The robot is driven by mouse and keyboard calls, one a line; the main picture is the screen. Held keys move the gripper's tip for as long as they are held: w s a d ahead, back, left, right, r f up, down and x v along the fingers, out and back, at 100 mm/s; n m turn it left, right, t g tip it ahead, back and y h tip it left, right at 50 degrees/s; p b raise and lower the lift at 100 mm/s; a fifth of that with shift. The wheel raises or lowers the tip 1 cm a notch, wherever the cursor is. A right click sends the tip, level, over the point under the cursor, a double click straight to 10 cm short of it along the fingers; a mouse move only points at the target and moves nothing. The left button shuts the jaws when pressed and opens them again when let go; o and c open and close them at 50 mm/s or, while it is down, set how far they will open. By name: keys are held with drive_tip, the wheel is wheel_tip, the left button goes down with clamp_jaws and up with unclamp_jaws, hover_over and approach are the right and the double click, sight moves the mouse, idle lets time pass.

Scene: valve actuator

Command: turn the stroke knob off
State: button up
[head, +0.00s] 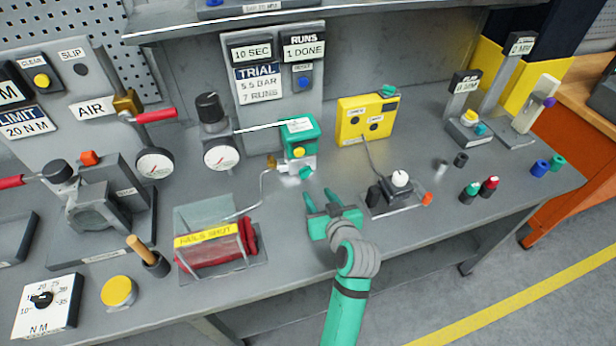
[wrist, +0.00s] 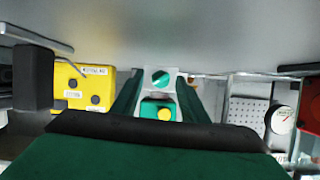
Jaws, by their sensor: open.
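A small green knob (head: 305,173) sits at the front foot of the green-topped actuator (head: 299,137). In the wrist view the green knob (wrist: 160,78) shows between my fingers, with the actuator's green body and yellow button (wrist: 164,114) below it. I can read no stroke label, so I cannot confirm that this is the stroke knob. Another green knob (head: 388,91) is on top of the yellow box (head: 366,120). My gripper (head: 323,194) is open and empty, in front of the actuator and apart from the knob in the head view.
A small unit with a white knob (head: 400,178) stands right of my gripper. The bench front near my gripper is clear.

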sight(306, 175)
drive_tip(key=a+n+h, duration=0.1)
drive_tip(key=s+a+r+n+t+h, duration=0.1)
drive_tip(key=n, duration=0.1)
drive_tip(key=r+n, duration=0.1)
drive_tip(key=shift+s+a+r+n+h, duration=0.1)
drive_tip(key=shift+s+a+n+h, duration=0.25)
drive_tip(key=shift+a+n+h, duration=0.05)
drive_tip(key=shift+s+a+r+n+t, duration=0.2)
drive_tip(key=shift+r+n+t, duration=0.1)
drive_tip(key=shift+r+n, duration=0.2)
drive_tip(key=x, duration=1)
drive_tip(key=shift+w+d+f, duration=0.15)
drive_tip(key=shift+w+f, duration=0.1)
drive_tip(key=shift+w, duration=0.1)
drive_tip(key=shift+d, duration=0.1)
drive_tip(key=c, duration=0.8)
